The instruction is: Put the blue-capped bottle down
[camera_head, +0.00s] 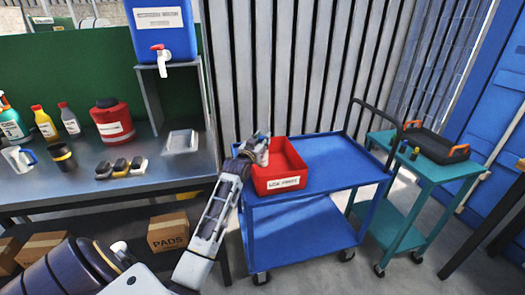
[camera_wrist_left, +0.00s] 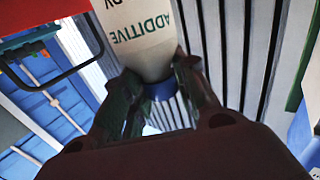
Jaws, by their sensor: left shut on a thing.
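My left gripper (camera_head: 256,146) is at the left side of the red bin (camera_head: 281,184) on the blue cart. It is shut on the blue-capped bottle, a pale bottle (camera_wrist_left: 150,38) with green "ADDITIVE" lettering in the left wrist view. The gripper's fingers (camera_wrist_left: 155,90) close around the bottle near its blue cap (camera_wrist_left: 159,90). In the head view only a small pale part of the bottle (camera_head: 262,157) shows beside the gripper, at the bin's left rim. I cannot tell whether the bottle touches the bin. My right gripper is not in view.
The blue cart top (camera_head: 340,160) is clear right of the bin. A teal cart (camera_head: 450,168) with a black tray (camera_head: 436,146) stands further right. The workbench (camera_head: 160,178) at left holds several bottles, a red can (camera_head: 113,122) and a blue tank (camera_head: 162,32) on a stand.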

